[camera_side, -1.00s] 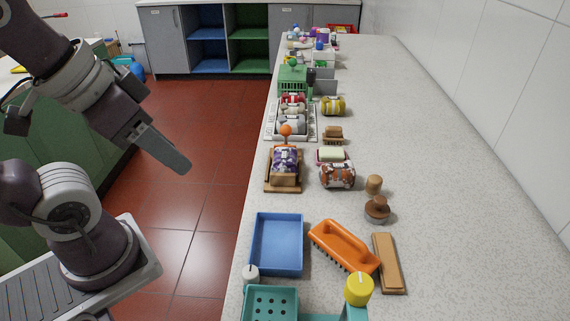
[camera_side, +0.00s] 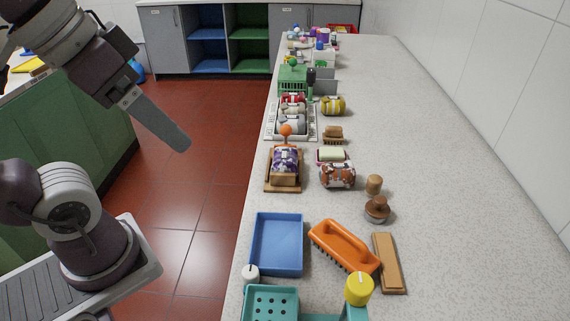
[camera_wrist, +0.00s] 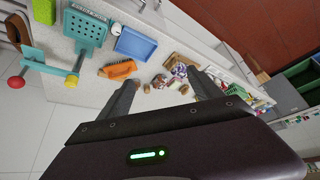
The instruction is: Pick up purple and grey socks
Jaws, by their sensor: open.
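The purple and grey socks (camera_side: 286,160) are a rolled bundle lying on a wooden washboard (camera_side: 270,184) near the counter's left edge. The bundle also shows small in the wrist view (camera_wrist: 180,71), between and beyond my fingers. My gripper (camera_side: 181,142) is in the air over the floor, left of the counter and well apart from the socks. In the wrist view my gripper (camera_wrist: 165,92) has its two fingers spread with nothing between them.
An orange-brown sock roll (camera_side: 338,176) lies right of the washboard. A knob (camera_side: 286,130) rises at its far end. A blue tray (camera_side: 277,244) and an orange brush (camera_side: 343,246) are nearer. A rack of rolled socks (camera_side: 292,122) is behind. The counter's right side is clear.

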